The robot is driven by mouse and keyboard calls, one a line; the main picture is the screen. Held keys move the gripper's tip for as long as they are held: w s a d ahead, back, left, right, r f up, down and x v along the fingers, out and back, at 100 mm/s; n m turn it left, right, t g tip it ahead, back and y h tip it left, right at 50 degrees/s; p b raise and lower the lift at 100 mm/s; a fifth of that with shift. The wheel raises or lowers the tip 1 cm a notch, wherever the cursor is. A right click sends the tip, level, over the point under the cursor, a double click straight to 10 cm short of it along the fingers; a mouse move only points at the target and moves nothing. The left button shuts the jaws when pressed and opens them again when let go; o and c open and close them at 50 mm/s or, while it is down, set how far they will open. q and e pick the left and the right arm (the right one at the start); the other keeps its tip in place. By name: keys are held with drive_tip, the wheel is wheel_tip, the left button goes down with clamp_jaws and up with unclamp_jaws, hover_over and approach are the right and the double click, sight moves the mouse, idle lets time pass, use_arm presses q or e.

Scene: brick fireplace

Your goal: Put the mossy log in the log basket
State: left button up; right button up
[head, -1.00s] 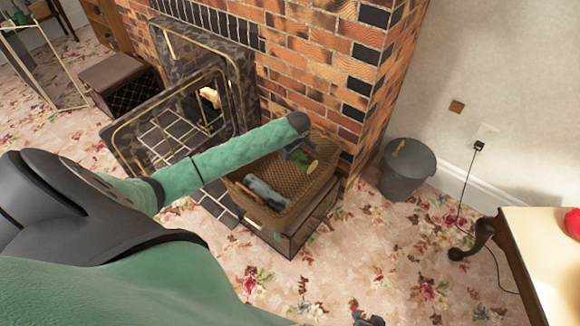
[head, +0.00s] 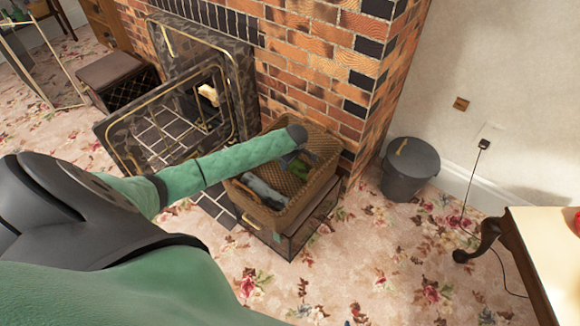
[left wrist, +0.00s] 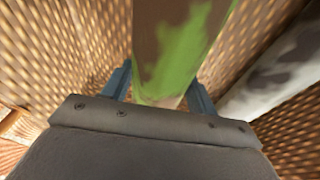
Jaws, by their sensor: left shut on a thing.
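The log basket (head: 318,143) is a brown wicker basket standing on a dark box in front of the brick fireplace. My left gripper (head: 302,160) reaches down inside it. In the left wrist view its two blue fingers (left wrist: 158,92) are shut on the mossy log (left wrist: 172,50), which is brown with a bright green patch. Wicker walls surround the log there. In the head view the green of the mossy log (head: 299,169) shows just under the gripper, inside the basket. Whether it touches the basket floor cannot be told. My right gripper is not in view.
A pale grey log (head: 264,191) lies in the basket beside the mossy log; it also shows in the left wrist view (left wrist: 280,70). The stove door (head: 165,120) stands open to the left. A grey bin (head: 409,172) stands right of the basket.

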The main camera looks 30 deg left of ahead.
use_arm(q)
drive_tip(key=shift+f, duration=1.85)
drive_tip(key=shift+f, duration=0.1)
drive_tip(key=o, duration=1.4)
drive_tip(key=v, duration=1.2)
drive_tip(key=shift+p, duration=0.4)
